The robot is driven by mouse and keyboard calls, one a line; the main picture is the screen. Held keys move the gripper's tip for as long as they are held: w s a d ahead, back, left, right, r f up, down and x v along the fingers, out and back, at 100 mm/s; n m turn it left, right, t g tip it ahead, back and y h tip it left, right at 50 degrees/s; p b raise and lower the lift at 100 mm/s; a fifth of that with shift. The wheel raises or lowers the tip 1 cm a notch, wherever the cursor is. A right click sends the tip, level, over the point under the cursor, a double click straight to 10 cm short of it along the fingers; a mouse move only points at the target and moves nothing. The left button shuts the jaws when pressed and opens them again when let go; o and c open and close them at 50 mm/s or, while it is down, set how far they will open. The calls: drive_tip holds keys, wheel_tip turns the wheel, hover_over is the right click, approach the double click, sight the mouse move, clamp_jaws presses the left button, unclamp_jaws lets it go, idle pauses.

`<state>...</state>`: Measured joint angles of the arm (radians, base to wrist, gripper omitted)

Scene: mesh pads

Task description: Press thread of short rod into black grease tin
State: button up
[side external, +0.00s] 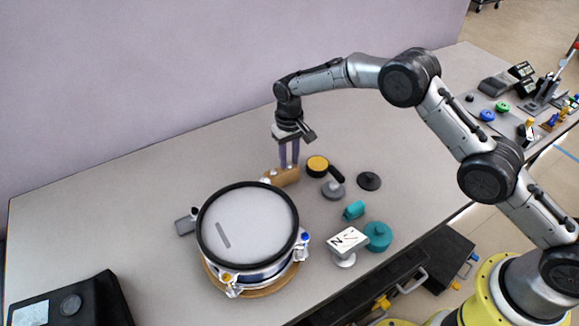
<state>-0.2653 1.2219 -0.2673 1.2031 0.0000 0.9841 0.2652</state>
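My gripper (289,164) points down near the back middle of the table, its two purple fingers apart with a narrow gap. Its tips meet the outline of a tan, rod-like piece (284,178) lying behind the drum; whether they grip it is too small to tell. A low black round piece (369,181) lies to the right and may be the grease tin. A round piece with a yellow top and dark side (317,166) stands just right of the gripper. A short grey bar (222,235) shows on the drum's head. I cannot tell which piece is the threaded short rod.
A large drum (249,226) stands in front of the gripper. A grey round piece (333,190), a teal cylinder (354,210), a teal round piece (378,237) and a white marked block (346,242) lie to the right. The table's left and back are mostly clear.

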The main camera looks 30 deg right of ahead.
sight(289, 163)
clamp_jaws()
drive_tip(key=shift+r, duration=2.5)
